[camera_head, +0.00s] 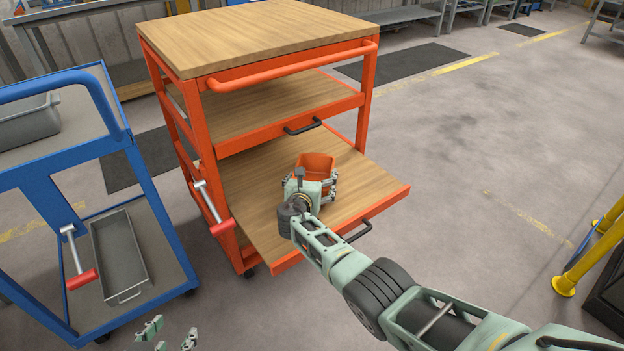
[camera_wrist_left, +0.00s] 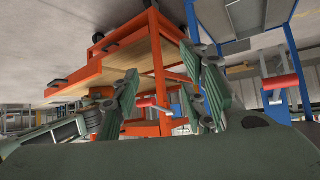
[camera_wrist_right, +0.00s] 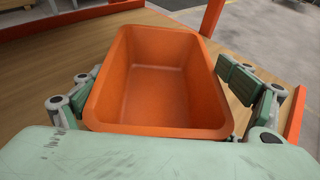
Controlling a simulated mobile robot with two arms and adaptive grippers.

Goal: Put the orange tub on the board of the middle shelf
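The orange tub (camera_head: 316,165) is upright and looks empty. It is on or just over the wooden board (camera_head: 260,206) of a low pulled-out shelf of the orange cart. My right gripper (camera_head: 312,188) is at the tub. In the right wrist view its spread fingers flank the tub (camera_wrist_right: 160,85), with a narrow gap on the right side; contact on the left is unclear. A shelf board (camera_head: 260,108) lies between this low shelf and the cart's top. My left gripper (camera_head: 171,334) is open and empty at the bottom left; its parted fingers also show in the left wrist view (camera_wrist_left: 168,100).
A blue cart (camera_head: 75,185) with a grey bin (camera_head: 118,255) stands left of the orange cart. A red-handled lever (camera_head: 212,208) is at the orange cart's left side. Yellow rails (camera_head: 590,245) stand at far right. The floor between is clear.

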